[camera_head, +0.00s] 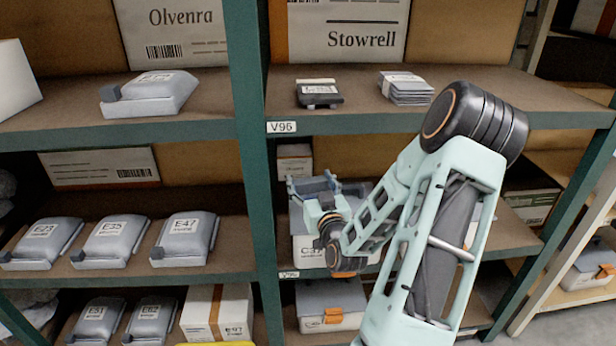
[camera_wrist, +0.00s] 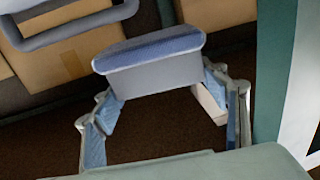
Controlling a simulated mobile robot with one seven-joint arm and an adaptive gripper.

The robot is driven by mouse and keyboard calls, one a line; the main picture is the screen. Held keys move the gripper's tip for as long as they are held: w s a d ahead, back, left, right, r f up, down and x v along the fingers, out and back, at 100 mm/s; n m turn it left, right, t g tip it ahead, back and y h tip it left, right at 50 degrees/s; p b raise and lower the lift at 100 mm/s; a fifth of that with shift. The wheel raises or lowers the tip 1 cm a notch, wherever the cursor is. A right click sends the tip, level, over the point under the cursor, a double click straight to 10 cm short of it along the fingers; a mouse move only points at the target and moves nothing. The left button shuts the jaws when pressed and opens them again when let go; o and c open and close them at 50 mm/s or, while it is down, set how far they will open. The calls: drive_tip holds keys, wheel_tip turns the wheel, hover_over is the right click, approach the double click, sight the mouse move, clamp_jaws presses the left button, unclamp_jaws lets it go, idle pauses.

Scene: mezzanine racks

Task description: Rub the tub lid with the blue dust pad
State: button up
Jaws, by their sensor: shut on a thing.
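My gripper (camera_wrist: 160,90) is shut on the blue dust pad (camera_wrist: 155,45), which has a blue top over a pale grey block. In the head view my gripper (camera_head: 316,190) is at the middle shelf of the centre bay, in front of a pale tub (camera_head: 308,252) with a grey lid (camera_head: 358,190). My gripper and arm hide much of this tub and lid. Whether the pad touches the lid cannot be told. Another pale tub (camera_head: 312,322) with a grey lid and an orange latch stands on the shelf below.
Green rack uprights (camera_head: 250,130) stand close left of my gripper. The upper shelf (camera_head: 455,100) is just above and holds a black device (camera_head: 319,94) and a stack of grey packets (camera_head: 406,88). Several grey cases, such as E47 (camera_head: 186,240), fill the left bay.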

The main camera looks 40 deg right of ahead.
sight(310, 198)
drive_tip(key=shift+s+f+b, duration=0.1)
drive_tip(key=shift+f+b, duration=1.5)
drive_tip(key=shift+f, duration=1.25)
drive_tip(key=shift+f+b, duration=1.05)
drive_tip(key=shift+f, duration=0.05)
drive_tip(key=shift+r, duration=0.1)
